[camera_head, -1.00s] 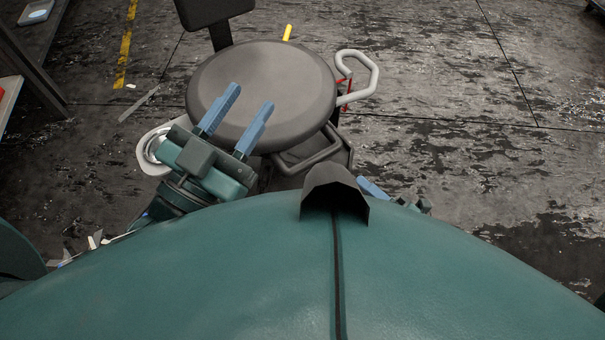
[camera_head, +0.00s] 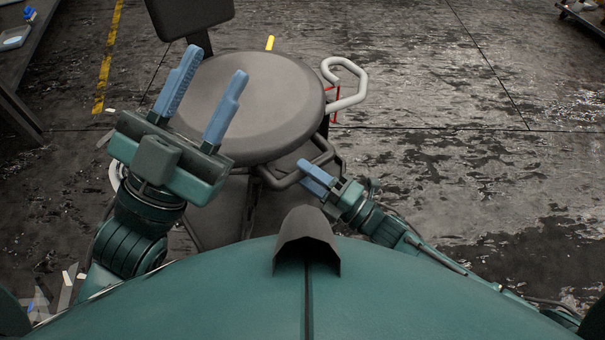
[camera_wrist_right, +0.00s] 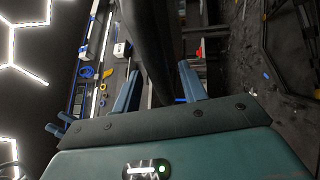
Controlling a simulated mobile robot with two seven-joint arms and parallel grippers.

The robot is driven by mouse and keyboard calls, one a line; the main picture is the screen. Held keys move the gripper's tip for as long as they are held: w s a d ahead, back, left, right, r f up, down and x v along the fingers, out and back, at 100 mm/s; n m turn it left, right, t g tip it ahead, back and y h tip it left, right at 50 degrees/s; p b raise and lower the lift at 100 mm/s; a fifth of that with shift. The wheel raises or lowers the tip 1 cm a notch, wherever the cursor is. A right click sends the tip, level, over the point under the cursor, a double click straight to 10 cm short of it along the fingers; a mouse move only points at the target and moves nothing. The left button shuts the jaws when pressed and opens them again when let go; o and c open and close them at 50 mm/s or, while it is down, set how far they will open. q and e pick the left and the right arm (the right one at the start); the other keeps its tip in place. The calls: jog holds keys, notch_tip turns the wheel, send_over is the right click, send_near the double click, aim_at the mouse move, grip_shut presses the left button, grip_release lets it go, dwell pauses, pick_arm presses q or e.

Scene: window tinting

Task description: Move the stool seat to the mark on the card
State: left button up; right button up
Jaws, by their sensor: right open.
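The stool has a round dark grey seat (camera_head: 262,105), seen from above in the head view. A bent pale grey handle (camera_head: 350,88) is at its right, and a dark backrest (camera_head: 190,14) stands behind it. My left gripper (camera_head: 214,64) is open, its two blue fingers spread in front of the seat's left part; I cannot tell if they touch it. My right gripper (camera_head: 316,174) is open, low beside the stool's lower frame (camera_head: 285,180). In the right wrist view its fingers (camera_wrist_right: 159,70) stand either side of a dark bar. I cannot make out the card or its mark.
A bench (camera_head: 40,30) is at the upper left. The worn floor at the right (camera_head: 470,130) is clear.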

jog(key=shift+x, duration=0.75)
jog(key=shift+c, duration=0.4)
grip_shut()
